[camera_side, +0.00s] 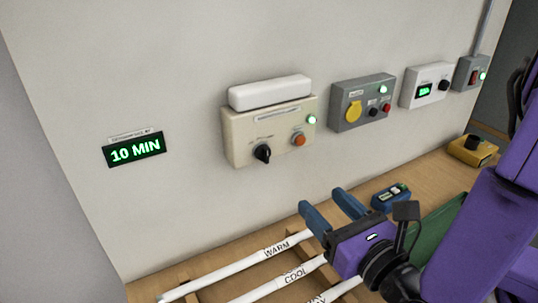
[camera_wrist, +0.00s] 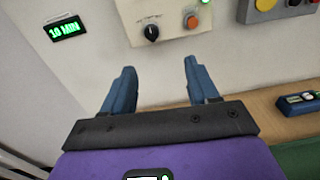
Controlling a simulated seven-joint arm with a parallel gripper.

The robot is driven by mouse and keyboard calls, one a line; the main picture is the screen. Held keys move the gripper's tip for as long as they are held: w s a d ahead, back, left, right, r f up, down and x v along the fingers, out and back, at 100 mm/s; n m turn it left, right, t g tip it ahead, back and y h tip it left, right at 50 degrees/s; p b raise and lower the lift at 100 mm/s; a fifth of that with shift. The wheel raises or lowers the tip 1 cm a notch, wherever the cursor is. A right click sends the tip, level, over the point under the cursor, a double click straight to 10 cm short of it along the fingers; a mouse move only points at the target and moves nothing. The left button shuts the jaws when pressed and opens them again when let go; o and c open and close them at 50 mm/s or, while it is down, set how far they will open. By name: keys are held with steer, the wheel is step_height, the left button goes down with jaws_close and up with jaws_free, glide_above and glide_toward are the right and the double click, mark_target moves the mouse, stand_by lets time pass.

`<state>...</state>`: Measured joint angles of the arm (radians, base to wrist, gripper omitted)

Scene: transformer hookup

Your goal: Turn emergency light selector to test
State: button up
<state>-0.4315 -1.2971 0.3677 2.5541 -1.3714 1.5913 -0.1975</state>
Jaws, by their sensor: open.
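The emergency light unit is a beige box (camera_side: 240,144) on the wall with a white lamp bar (camera_side: 270,92) on top. Its black selector knob (camera_side: 262,153) is at the lower left, and an orange button (camera_side: 298,140) and a lit green lamp (camera_side: 311,119) are to the right. In the wrist view the selector knob (camera_wrist: 152,32) is ahead, between the lines of my fingers. My gripper (camera_side: 327,208) is open and empty, below and to the right of the box, apart from it. Both blue fingers of my gripper (camera_wrist: 158,80) point toward the wall. The knob's position labels are too small to read.
A green "10 MIN" display (camera_side: 135,150) is at left. A grey box with a yellow knob (camera_side: 354,111) and a white box (camera_side: 424,84) are at right. White tubes labelled WARM (camera_side: 235,264) and COOL (camera_side: 285,277) lie on the wooden bench. A blue device (camera_side: 391,196) is behind my gripper.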

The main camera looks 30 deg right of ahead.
steer(key=a, duration=0.1)
glide_toward(268, 154)
steer(key=shift+n+y, duration=0.3)
steer(key=w, duration=0.9)
steer(key=shift+w+d+f, duration=0.1)
steer(key=shift+w+f, duration=0.05)
steer(key=shift+w, duration=0.1)
steer(key=shift+c, duration=0.2)
steer(key=c, duration=1)
